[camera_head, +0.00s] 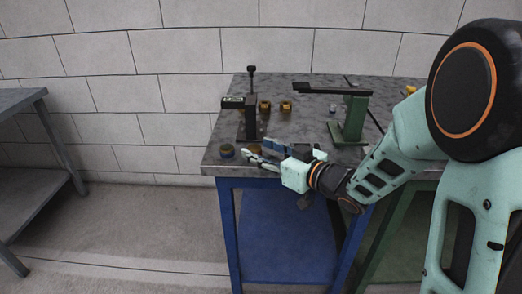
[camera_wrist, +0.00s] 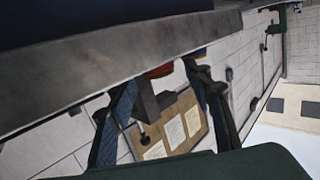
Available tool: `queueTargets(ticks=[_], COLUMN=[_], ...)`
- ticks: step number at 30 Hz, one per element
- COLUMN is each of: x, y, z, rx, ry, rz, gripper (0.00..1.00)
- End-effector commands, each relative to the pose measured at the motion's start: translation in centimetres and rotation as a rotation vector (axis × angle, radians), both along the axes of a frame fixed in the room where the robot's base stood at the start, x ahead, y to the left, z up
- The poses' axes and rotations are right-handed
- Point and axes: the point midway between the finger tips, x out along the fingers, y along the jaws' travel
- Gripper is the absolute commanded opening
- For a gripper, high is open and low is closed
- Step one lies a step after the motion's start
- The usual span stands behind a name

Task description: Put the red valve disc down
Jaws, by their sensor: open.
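A small red piece (camera_wrist: 160,71) shows in the wrist view, between the far ends of my fingers and against the tabletop edge; it may be the red valve disc. Most of it is hidden, and I cannot tell whether it touches the fingers. I cannot make out a red disc in the head view. My gripper (camera_head: 257,151) is low over the front left part of the workbench (camera_head: 310,95), fingers pointing left. In the wrist view my gripper (camera_wrist: 163,75) has its two fingers spread apart, open.
A black stand (camera_head: 251,117) with a display is behind my gripper. Two brass fittings (camera_head: 265,106) (camera_head: 286,106) lie beyond it. Small round pieces (camera_head: 227,150) are near the front left corner. A green press (camera_head: 346,118) stands to the right. Bare tabletop lies between.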

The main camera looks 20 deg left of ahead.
Motion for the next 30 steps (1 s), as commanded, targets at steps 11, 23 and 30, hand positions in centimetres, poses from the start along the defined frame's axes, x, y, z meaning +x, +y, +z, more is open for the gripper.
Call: queueTargets(ticks=[11,23,30], x=[-3.8,-6.2,-6.2], y=[-6.6,-10.1,-10.1], z=[1.3,1.8,1.8], rx=[-0.001,0.0,0.0], ry=[0.001,0.0,0.0], rz=[-0.006,0.0,0.0], gripper=[0.46,0.46,0.46])
